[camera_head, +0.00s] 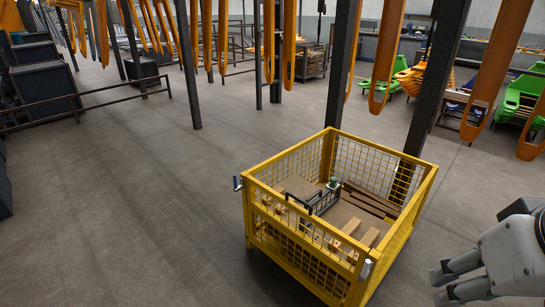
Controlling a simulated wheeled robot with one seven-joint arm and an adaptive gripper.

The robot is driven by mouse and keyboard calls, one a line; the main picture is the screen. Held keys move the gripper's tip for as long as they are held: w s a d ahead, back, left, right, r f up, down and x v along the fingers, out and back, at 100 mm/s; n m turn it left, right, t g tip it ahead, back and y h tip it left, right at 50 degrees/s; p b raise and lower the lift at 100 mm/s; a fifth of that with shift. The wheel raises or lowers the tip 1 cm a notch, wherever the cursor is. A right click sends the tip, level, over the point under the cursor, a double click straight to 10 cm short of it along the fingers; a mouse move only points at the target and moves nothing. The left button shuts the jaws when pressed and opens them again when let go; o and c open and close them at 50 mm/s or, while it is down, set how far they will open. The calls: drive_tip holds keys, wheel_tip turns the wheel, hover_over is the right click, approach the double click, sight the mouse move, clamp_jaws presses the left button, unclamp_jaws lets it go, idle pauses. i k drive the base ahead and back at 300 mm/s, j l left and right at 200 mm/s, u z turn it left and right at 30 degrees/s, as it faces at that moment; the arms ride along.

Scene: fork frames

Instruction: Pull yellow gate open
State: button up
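A yellow wire-mesh crate (420,205) stands on the floor right of centre. Its near-left mesh side, apparently the yellow gate (300,252), stands upright between the corner posts. A small silver-and-dark fitting shows at each end of this side, one at the left corner (238,183) and one at the near corner (366,269). My gripper (438,287) is at the lower right, right of the crate and apart from it. Its two fingers point left with a gap between them, and nothing shows in it.
Inside the crate are wooden blocks (350,227), brown planks (372,200), a black frame and a small green item. A dark post (421,120) rises close behind the crate. Orange forks hang above. The floor (120,220) left of the crate is clear.

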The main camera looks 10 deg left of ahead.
sight(363, 250)
drive_tip(key=u, duration=0.35)
drive_tip(key=i+l+u, duration=0.1)
drive_tip(key=i+l, duration=0.25)
drive_tip(key=i, duration=0.15)
drive_tip(key=i+l+u, duration=0.1)
drive_tip(key=i+l, duration=0.25)
drive_tip(key=i, duration=0.15)
